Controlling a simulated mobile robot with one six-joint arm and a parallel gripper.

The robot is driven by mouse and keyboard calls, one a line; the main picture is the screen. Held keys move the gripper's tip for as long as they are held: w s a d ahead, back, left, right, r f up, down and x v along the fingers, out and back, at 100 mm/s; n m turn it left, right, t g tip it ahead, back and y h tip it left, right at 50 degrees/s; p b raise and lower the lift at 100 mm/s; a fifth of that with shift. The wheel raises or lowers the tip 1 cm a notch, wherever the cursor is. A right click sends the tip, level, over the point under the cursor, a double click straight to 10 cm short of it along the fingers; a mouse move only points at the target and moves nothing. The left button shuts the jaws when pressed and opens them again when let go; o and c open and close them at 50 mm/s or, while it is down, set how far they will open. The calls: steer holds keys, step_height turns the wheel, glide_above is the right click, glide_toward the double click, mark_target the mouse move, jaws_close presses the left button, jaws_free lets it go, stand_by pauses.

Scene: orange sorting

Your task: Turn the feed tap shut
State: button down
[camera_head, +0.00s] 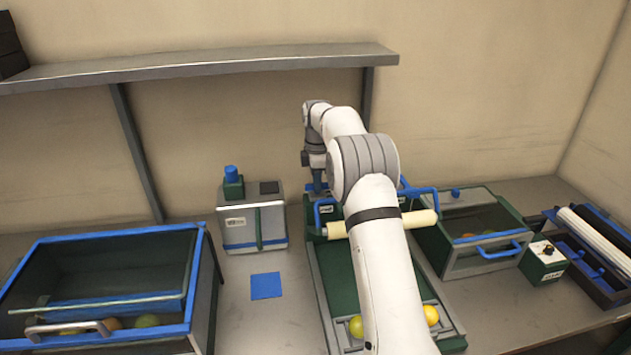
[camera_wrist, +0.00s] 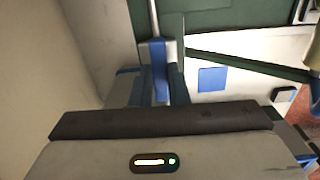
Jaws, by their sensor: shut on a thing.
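My gripper (camera_head: 317,182) is at the back of the bench, at the head of the green sorting chute (camera_head: 340,275). In the wrist view its blue-tipped fingers are shut around an upright blue piece (camera_wrist: 159,84), which looks like the feed tap's handle. A thin pale rod (camera_wrist: 153,20) runs on from that piece. In the head view my arm hides part of the chute and most of the tap, so how far the handle is turned cannot be told.
A blue-rimmed bin (camera_head: 120,234) with fruit stands at left. A grey-green box (camera_head: 253,225) and blue square (camera_head: 266,286) lie left of the chute. A cream roller (camera_head: 420,218) crosses the chute. A lidded crate (camera_head: 485,262) stands right. A shelf (camera_head: 220,65) hangs above.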

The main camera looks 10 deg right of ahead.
steer(key=m+p, duration=0.1)
steer(key=m, duration=0.3)
steer(key=shift+r, duration=0.1)
steer(key=m+p, duration=0.1)
steer(key=m, duration=0.8)
steer(key=shift+m+p, duration=0.3)
steer(key=shift+m, duration=1.9)
steer(key=c, duration=1.4)
jaws_free()
